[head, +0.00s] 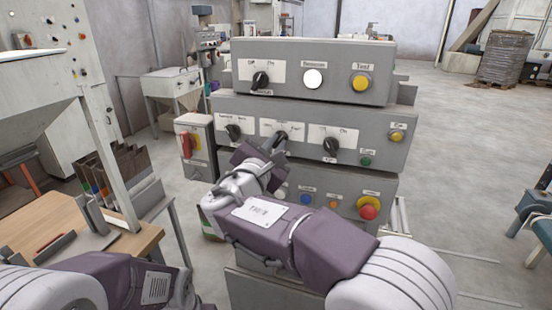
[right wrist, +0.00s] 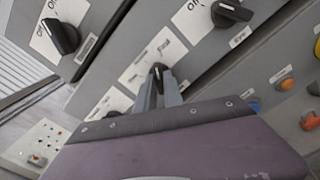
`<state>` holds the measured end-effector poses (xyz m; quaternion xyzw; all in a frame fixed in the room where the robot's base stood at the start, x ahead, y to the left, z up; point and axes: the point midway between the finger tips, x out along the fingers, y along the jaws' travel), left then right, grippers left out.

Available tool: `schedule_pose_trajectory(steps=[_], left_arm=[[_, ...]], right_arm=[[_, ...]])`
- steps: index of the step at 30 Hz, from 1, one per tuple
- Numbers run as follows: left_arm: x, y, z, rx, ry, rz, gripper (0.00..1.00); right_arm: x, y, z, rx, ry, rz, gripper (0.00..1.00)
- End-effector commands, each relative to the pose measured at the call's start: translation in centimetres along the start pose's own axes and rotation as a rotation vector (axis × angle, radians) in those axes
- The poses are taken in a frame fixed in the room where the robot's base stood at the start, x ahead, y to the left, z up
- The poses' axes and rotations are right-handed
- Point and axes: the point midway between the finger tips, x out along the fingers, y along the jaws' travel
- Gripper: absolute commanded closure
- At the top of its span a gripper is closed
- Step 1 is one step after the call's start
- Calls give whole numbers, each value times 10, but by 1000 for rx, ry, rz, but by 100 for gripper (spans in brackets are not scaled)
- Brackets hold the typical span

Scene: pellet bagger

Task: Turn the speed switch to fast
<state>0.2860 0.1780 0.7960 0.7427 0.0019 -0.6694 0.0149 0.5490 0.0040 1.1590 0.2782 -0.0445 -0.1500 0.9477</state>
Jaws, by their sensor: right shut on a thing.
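The console's middle panel (head: 213,135) carries a row of black rotary switches. The middle one of this row (head: 281,134) sits on a white label plate whose lettering is too small to read; I take it for the speed switch. My right gripper (head: 277,143) reaches up to this switch from below. In the right wrist view the two fingers (right wrist: 160,86) are shut on the black knob (right wrist: 158,70), one on each side. The fingers partly hide the knob, so its exact pointing is hard to tell. My left gripper is outside the picture.
Other switches stand close by: a left one (head: 233,132), a right one (head: 331,146) and an upper one (head: 260,80). Yellow (head: 361,83) and red (head: 369,211) buttons lie to the right. A wooden-topped table (head: 60,217) stands at left; open floor lies right.

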Motion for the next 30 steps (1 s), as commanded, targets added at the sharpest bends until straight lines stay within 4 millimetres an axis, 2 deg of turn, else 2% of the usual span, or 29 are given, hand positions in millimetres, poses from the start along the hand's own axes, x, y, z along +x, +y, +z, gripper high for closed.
schedule_pose_trajectory(steps=[1, 3, 12, 30], left_arm=[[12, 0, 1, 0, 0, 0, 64], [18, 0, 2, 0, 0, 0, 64], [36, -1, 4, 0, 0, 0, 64], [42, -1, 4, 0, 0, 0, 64]], right_arm=[[0, -4, -6, 38, 1, 0, 100], [0, -3, -5, 89, 1, -1, 100], [0, -2, -3, 249, 2, -1, 100], [0, 0, -1, 319, 3, -2, 100]])
